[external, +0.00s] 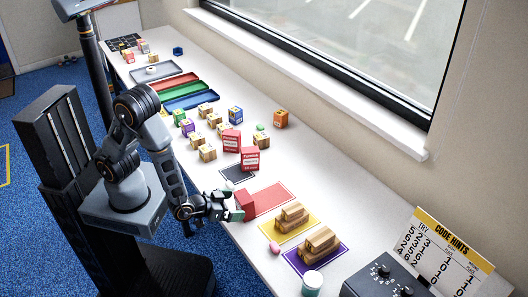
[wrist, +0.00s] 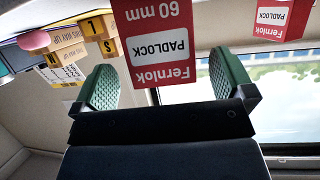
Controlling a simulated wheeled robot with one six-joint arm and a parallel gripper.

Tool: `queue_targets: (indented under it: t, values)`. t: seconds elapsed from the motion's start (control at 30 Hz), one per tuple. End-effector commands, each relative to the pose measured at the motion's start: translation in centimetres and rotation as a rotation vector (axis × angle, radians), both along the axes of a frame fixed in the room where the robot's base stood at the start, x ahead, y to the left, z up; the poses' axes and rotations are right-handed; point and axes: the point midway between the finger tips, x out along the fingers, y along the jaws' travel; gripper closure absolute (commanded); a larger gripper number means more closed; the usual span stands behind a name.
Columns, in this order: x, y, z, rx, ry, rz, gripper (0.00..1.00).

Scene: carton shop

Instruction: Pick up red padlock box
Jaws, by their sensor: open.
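A red padlock box (external: 243,202), lettered Fernlok, PADLOCK, 60 mm, is right in front of my gripper (external: 229,205), at the near edge of the red mat (external: 274,198). In the wrist view the box (wrist: 158,22) appears upside down, across the gap between the two green fingers (wrist: 163,83). The fingers are apart, with space on both sides of the box; I cannot tell whether either touches it. Two more red padlock boxes stand farther along the table, one in front (external: 250,160) and one behind (external: 231,141). Another padlock box (wrist: 283,18) shows at the wrist view's upper right.
Several small cubes (external: 207,152) stand farther back.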

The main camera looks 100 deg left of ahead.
Motion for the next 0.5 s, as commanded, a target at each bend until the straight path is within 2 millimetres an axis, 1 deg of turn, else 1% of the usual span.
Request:
queue_targets:
  t: [0.2,0.3,0.5]
  values:
    - [2.1,1.9,-0.7,0.0,0.002,0.005,0.0]
    - [2.9,2.5,-1.2,0.0,0.001,0.004,0.0]
    - [3.5,2.9,-1.6,-0.001,0.0,0.001,0.0]
